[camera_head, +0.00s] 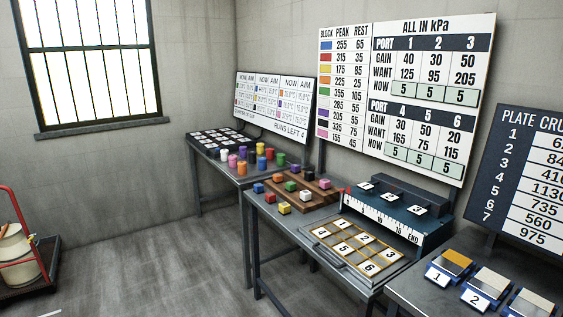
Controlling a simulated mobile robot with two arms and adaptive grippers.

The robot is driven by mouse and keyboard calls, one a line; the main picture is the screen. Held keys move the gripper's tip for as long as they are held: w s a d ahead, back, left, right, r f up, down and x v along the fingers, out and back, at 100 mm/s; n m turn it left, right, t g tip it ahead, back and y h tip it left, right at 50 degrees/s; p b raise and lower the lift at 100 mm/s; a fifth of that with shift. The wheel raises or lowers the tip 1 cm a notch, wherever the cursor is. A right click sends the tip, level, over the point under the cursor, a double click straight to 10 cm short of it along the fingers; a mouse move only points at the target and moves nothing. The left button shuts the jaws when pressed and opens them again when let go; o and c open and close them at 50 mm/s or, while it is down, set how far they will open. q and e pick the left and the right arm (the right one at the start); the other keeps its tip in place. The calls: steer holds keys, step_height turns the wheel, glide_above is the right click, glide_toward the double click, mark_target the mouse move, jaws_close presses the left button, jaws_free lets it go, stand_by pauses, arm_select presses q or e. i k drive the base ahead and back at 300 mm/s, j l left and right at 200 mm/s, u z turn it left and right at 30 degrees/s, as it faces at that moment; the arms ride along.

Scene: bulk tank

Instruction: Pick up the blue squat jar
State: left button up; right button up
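A cluster of small coloured cylindrical jars stands at the near end of the far grey table (205,158). A blue jar (262,164) appears among them, near the right side of the cluster. It is small in the picture, and I cannot tell for certain whether it is the squat one. White, pink, purple, black, orange and yellow jars stand close around it. Neither of my grippers shows in the head view.
Numbered pads (457,263) lie on the near right table. A red cart (25,245) stands left. The floor (150,255) between is clear.

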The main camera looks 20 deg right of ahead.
mark_target(262, 161)
steer(key=i+u, duration=0.2)
steer(key=i, duration=0.75)
steer(key=i+j, duration=0.1)
steer(key=i, duration=2.2)
steer(key=i+j+z, duration=0.15)
steer(key=i+z, duration=0.25)
steer(key=i, duration=0.2)
steer(key=i+j+z, duration=0.4)
steer(key=i, duration=0.15)
steer(key=i+j+z, duration=0.4)
steer(key=i+l, duration=0.05)
steer(key=i, duration=0.05)
